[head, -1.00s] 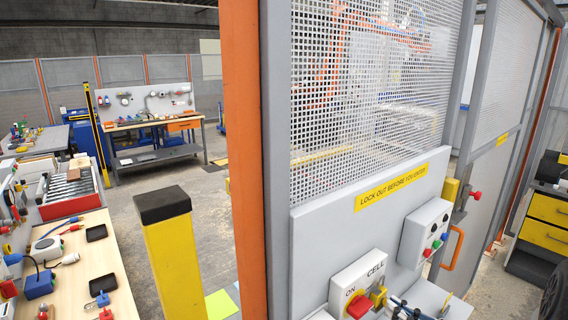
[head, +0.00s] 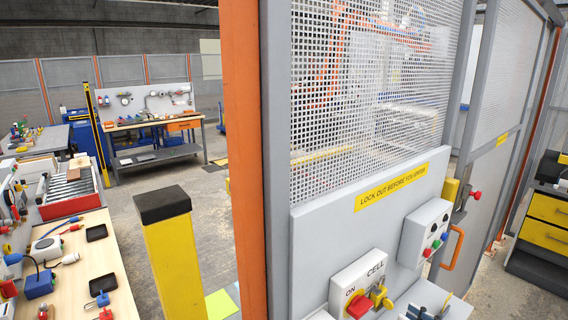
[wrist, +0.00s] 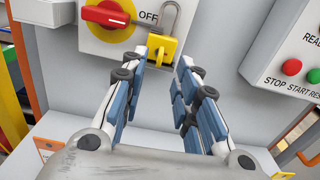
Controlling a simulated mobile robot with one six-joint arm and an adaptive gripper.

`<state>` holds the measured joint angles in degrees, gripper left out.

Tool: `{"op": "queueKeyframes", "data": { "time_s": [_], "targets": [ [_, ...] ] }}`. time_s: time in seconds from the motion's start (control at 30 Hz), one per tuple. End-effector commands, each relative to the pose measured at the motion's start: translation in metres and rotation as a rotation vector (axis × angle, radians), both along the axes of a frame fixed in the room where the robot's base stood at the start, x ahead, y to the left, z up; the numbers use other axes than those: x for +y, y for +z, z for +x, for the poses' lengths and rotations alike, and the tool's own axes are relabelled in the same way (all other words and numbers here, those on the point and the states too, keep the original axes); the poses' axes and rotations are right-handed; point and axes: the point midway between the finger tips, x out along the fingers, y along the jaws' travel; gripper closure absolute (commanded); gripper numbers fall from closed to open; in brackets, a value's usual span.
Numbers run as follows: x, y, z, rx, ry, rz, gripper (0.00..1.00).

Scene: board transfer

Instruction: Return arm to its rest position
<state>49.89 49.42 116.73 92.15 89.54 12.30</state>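My gripper (wrist: 172,66) is open, with nothing between its blue-padded fingers. In the head view only part of my gripper (head: 428,312) shows at the bottom edge, just right of the cell switch. The white and yellow switch box (head: 356,284) carries a red knob (wrist: 105,13), whose pointer lies toward OFF in the wrist view. A yellow padlock (wrist: 161,51) with a grey shackle hangs at the switch, beyond my fingertips and apart from them. The padlock (head: 378,296) also shows in the head view. How the shackle passes through the switch is unclear.
A button box (head: 427,235) with coloured buttons is right of the switch on the grey panel (head: 318,232). An orange handle (head: 453,249) is farther right. A yellow post (head: 178,253) and a cluttered bench (head: 72,280) stand left. A pale shelf lies below my gripper.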

Motion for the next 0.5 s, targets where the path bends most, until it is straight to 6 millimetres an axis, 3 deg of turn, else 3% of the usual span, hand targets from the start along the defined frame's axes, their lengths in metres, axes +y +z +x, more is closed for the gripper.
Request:
{"op": "queueKeyframes", "data": {
  "time_s": [0.3, 0.5],
  "targets": [
    [-0.039, 0.0, -0.049, 0.001, -0.003, 0.001, 0.72],
    [-0.04, 0.003, -0.06, 0.0, 0.022, -0.015, 0.72]
  ]
}}
